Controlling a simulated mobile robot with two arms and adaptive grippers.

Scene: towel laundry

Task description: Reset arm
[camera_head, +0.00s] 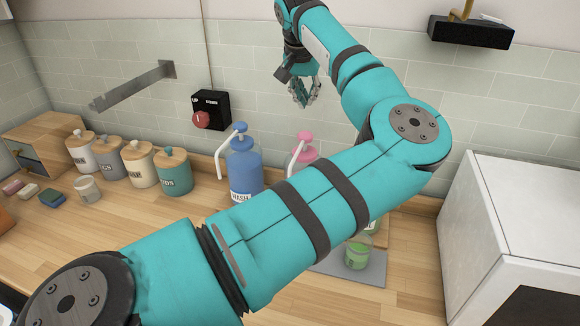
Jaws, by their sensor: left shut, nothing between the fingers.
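My left arm comes in from the lower left and crosses the middle of the view, with its elbow raised at the right. The forearm folds back up toward the top middle. My left gripper (304,93) hangs down in front of the tiled wall, above the pump bottles. Its fingers are small in the view and look closed, with nothing held. My right gripper is out of view.
A blue wash bottle (244,170) and a pink pump bottle (305,148) stand behind my arm. Several lidded jars (173,172) line the wall at left. A green cup (356,255) sits on a grey mat (372,272). A white box-shaped appliance (535,215) stands at right.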

